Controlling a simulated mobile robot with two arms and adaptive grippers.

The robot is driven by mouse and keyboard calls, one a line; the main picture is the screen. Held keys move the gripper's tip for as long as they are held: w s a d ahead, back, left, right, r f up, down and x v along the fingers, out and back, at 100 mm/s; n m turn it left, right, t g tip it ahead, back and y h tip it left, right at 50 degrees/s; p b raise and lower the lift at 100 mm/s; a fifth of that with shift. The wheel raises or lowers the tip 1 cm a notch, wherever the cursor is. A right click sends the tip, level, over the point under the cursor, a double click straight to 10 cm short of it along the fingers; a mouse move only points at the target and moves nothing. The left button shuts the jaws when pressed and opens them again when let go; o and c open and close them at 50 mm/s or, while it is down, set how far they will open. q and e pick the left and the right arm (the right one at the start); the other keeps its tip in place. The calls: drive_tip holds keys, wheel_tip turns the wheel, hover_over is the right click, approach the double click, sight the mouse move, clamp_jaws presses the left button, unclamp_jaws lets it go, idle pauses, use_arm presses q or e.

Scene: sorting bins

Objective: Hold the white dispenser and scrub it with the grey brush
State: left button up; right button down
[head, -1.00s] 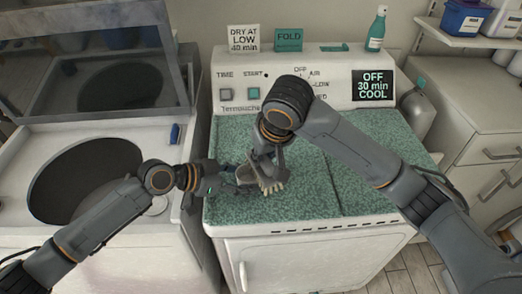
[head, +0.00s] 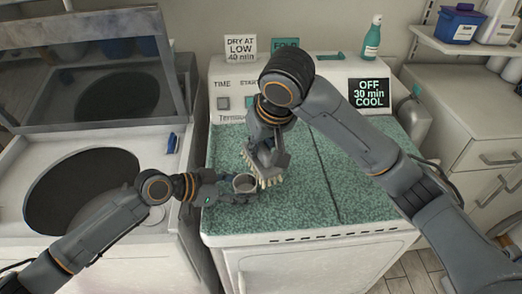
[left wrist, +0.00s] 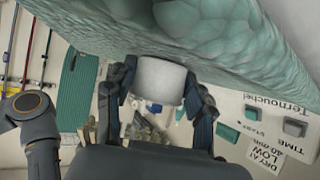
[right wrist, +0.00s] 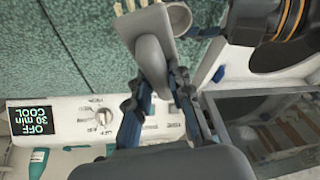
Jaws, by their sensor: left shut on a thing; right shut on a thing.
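The white dispenser (head: 245,184) is a small round, cup-like piece with its open top up, just above the green speckled dryer top. My left gripper (head: 229,188) is shut on it from the left; the left wrist view shows the dispenser (left wrist: 160,80) between both fingers. My right gripper (head: 269,148) points down and is shut on the grey brush (head: 268,163). The brush's pale bristles are close beside the dispenser's upper right side; I cannot tell if they touch. The right wrist view shows the brush handle (right wrist: 152,62) between the fingers and the dispenser (right wrist: 180,17) beside the brush head.
The dryer top (head: 340,180) is clear on the right. Its control panel (head: 325,75) stands behind, with a green bottle (head: 373,40) and sign cards (head: 240,46) on top. An open washer (head: 85,185) is at the left. A cabinet (head: 470,125) stands at the right.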

idle(0.4)
use_arm(q)
drive_tip(key=o, duration=1.1)
drive_tip(key=shift+a+r, duration=0.1)
drive_tip(key=v, duration=1.1)
drive_tip(key=shift+s+a+r, duration=0.1)
drive_tip(key=shift+a+r, duration=0.05)
drive_tip(key=shift+a, duration=0.15)
